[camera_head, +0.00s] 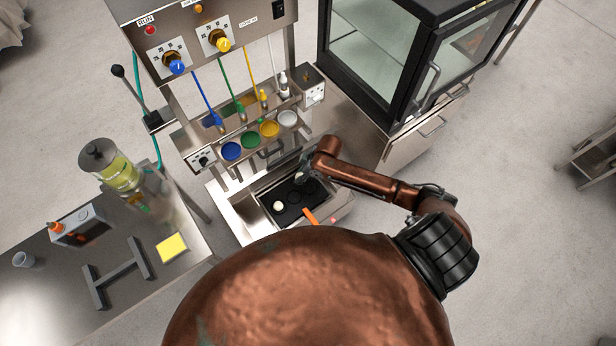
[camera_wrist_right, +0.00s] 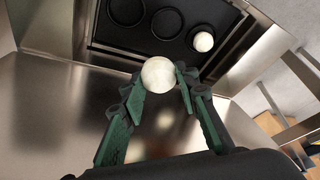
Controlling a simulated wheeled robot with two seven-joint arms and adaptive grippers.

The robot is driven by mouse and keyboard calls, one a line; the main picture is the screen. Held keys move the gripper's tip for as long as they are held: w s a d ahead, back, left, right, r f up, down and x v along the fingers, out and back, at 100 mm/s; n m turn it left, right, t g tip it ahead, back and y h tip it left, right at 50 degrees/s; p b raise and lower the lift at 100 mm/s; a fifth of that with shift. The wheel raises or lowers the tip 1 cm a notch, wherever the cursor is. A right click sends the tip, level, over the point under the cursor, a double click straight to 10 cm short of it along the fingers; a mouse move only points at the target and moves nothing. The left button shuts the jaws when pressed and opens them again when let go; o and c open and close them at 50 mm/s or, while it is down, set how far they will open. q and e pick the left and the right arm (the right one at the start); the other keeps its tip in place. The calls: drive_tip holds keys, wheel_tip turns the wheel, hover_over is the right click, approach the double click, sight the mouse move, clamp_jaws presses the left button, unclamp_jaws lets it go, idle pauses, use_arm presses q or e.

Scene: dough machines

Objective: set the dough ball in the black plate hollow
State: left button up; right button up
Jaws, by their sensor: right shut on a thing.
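The black plate (camera_head: 292,213) with round hollows lies in the steel tray of the machine in the head view. It also shows at the top of the right wrist view (camera_wrist_right: 112,50). My right gripper (camera_wrist_right: 160,78) has green fingers shut on a pale dough ball (camera_wrist_right: 158,75). In the wrist view this ball appears at the plate's near edge, apart from the hollows. In the head view the right gripper (camera_head: 301,178) is small, over the tray's far side. A second pale ball (camera_wrist_right: 203,41) sits at a hollow; it also shows in the head view (camera_head: 278,206). My left gripper is out of view.
Coloured cups (camera_head: 250,139) sit on a shelf above the tray. An orange handle (camera_head: 311,217) is at the tray's front. A glass-door cabinet (camera_head: 395,60) stands at the right. A steel table (camera_head: 130,290) with a yellow pad (camera_head: 172,247) is at the left.

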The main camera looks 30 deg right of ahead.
drive_tip(key=shift+n+y, duration=0.3)
drive_tip(key=shift+n, duration=0.5)
drive_tip(key=shift+w+d+f+b, duration=0.1)
drive_tip(key=shift+d+f+b, duration=0.55)
drive_tip(key=shift+f, duration=1)
drive_tip(key=shift+w+d+f+b, duration=0.1)
drive_tip(key=shift+d+f+b, duration=0.15)
drive_tip(key=shift+d+f, duration=1.05)
drive_tip(key=shift+w+d+f+b, duration=0.1)
drive_tip(key=shift+d+f+b, duration=0.35)
drive_tip(key=shift+f, duration=1.55)
wheel_tip(320, 180, down, 2)
drive_tip(key=shift+f+b, duration=0.15)
drive_tip(key=shift+b, duration=0.45)
drive_tip(key=shift+f, duration=0.35)
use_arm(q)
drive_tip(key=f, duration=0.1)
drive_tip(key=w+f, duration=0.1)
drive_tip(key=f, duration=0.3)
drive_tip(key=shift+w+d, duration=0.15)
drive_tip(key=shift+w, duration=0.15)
